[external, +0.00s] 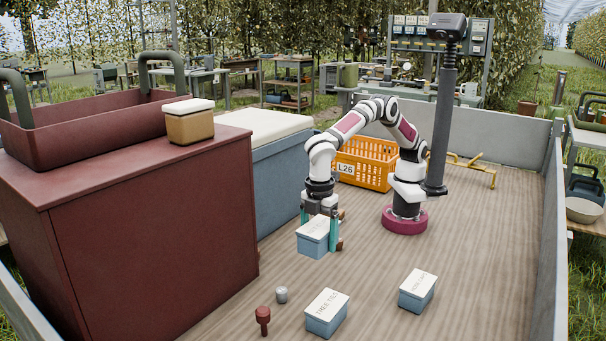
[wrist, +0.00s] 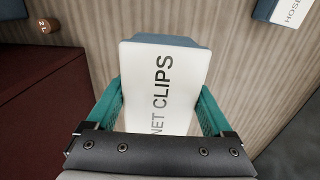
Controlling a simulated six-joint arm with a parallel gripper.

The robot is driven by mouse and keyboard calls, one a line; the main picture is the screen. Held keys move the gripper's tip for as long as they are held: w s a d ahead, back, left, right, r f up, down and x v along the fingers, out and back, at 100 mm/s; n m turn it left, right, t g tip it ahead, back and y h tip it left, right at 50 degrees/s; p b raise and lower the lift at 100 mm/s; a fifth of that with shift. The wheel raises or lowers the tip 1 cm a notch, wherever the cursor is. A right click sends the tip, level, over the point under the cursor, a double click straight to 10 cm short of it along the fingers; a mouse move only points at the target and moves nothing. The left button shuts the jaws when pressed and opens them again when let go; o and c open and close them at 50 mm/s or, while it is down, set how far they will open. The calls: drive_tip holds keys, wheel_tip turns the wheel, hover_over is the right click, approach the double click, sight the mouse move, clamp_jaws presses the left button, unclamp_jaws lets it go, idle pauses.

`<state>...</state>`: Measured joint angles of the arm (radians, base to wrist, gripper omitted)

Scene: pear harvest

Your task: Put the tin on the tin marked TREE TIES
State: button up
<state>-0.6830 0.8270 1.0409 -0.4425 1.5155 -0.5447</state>
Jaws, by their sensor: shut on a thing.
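My gripper (external: 322,226) is shut on a blue tin (external: 313,240) with a white lid. In the wrist view the lid of this tin (wrist: 163,85) reads NET CLIPS, and the teal fingers grip it from both sides. I cannot tell whether it touches the wooden floor. The tin marked TREE TIES (external: 327,314), also blue with a white lid, stands on the floor closer to the external camera, apart from my gripper. Its lid is bare.
Another blue tin (external: 417,291) stands to the right; a lid marked HOSE (wrist: 290,12) shows in the wrist view. A red cabinet (external: 150,220) bounds the left; an orange crate (external: 365,165) stands behind.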

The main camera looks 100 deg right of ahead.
hover_over(334, 296)
wheel_tip(334, 296, down, 5)
wheel_tip(334, 296, down, 3)
drive_tip(key=shift+f, duration=0.55)
drive_tip(key=shift+f, duration=0.15)
drive_tip(key=o, duration=1.4)
